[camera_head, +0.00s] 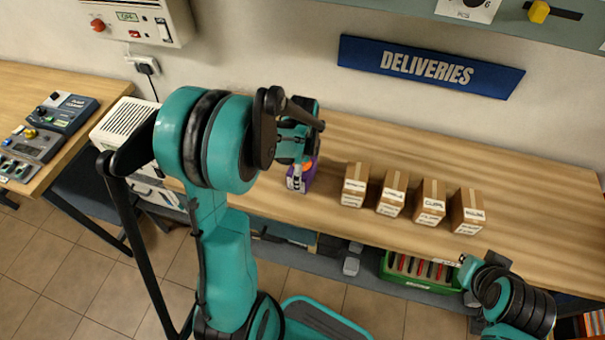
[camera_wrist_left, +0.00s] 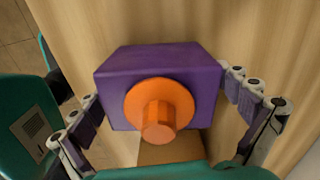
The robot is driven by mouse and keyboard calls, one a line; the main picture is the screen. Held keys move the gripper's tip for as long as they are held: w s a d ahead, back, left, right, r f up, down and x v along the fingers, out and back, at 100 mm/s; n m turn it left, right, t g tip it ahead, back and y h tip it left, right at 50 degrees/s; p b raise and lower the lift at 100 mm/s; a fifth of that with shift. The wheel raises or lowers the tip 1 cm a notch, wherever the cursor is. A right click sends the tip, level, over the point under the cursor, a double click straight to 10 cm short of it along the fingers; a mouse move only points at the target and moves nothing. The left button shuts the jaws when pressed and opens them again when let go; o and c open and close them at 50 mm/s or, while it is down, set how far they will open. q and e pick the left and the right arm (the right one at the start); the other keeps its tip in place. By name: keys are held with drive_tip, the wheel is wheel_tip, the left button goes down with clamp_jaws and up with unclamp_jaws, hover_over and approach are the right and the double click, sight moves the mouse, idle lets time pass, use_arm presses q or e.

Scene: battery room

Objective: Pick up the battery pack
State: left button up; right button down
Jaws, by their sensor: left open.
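The battery pack (camera_head: 308,182) is a purple box with an orange round knob, standing on the wooden bench left of the boxes. In the left wrist view, the battery pack (camera_wrist_left: 160,60) fills the middle, its orange knob facing the camera. My left gripper (camera_head: 300,172) is over the pack and hides part of it in the head view. In the wrist view, its two fingers (camera_wrist_left: 163,88) are spread on either side of the pack; whether they touch it is unclear.
Several small cardboard boxes (camera_head: 390,194) stand in a row on the bench (camera_head: 445,150), right of the pack. A blue DELIVERIES sign (camera_head: 430,66) hangs on the wall behind. A green crate (camera_head: 420,272) sits below the bench. The bench behind the boxes is clear.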

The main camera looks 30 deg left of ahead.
use_arm(q)
drive_tip(key=shift+r, duration=0.1)
drive_tip(key=c, duration=1.6)
drive_tip(key=shift+c, duration=0.4)
drive_tip(key=shift+r, duration=0.15)
